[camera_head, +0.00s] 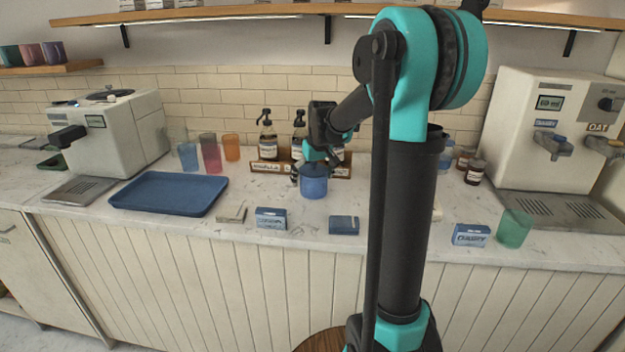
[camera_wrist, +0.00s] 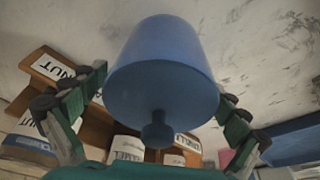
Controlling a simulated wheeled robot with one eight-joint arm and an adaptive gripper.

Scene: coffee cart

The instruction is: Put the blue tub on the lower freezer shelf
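The blue tub (camera_head: 313,186) stands upright on the counter, in front of the syrup bottles. In the wrist view the tub (camera_wrist: 160,60) fills the middle, its round lid and knob facing the camera. My gripper (camera_head: 312,172) is at the tub from above. In the wrist view the fingers of my gripper (camera_wrist: 162,85) are spread on either side of the tub, with what look like narrow gaps; firm contact does not show. I cannot make out a freezer shelf in these views.
A blue tray (camera_head: 168,212) lies to the left on the counter. Small boxes, including a blue one (camera_head: 271,218), line the front edge. A syrup rack (camera_head: 262,167) stands just behind the tub. A green cup (camera_head: 514,229) and a dispenser (camera_head: 545,120) are at right.

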